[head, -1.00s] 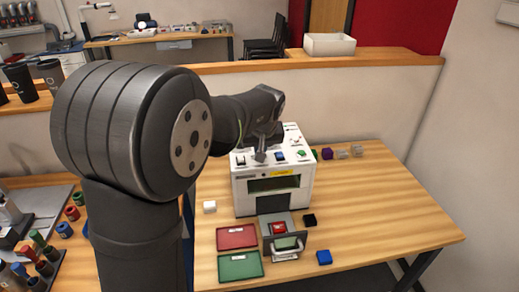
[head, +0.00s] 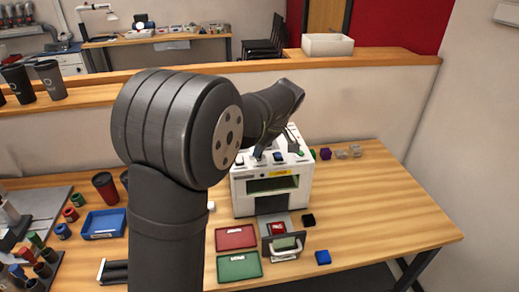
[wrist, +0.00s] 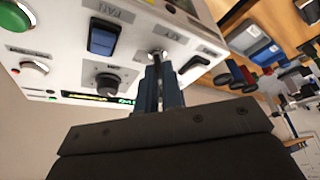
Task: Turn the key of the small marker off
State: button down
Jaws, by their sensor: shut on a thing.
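The small marker is a white box (head: 243,196) on the wooden table in the head view, with controls on its sloped top and a dark window in front. In the wrist view its panel (wrist: 65,58) fills the upper left. The key (wrist: 157,54) is a small metal piece beside a printed label. My gripper (wrist: 160,80) is shut on the key, its fingers hiding most of it. The key's exact angle cannot be told. In the head view my gripper (head: 259,152) is at the panel's left part, partly hidden by my arm.

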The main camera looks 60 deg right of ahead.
dwell(0.4)
jog(key=c, duration=1.6)
grip_release()
jog(key=v, duration=1.7)
jog(key=shift+r, duration=0.25)
jog(key=x, duration=1.7)
jog(key=shift+f, duration=0.3)
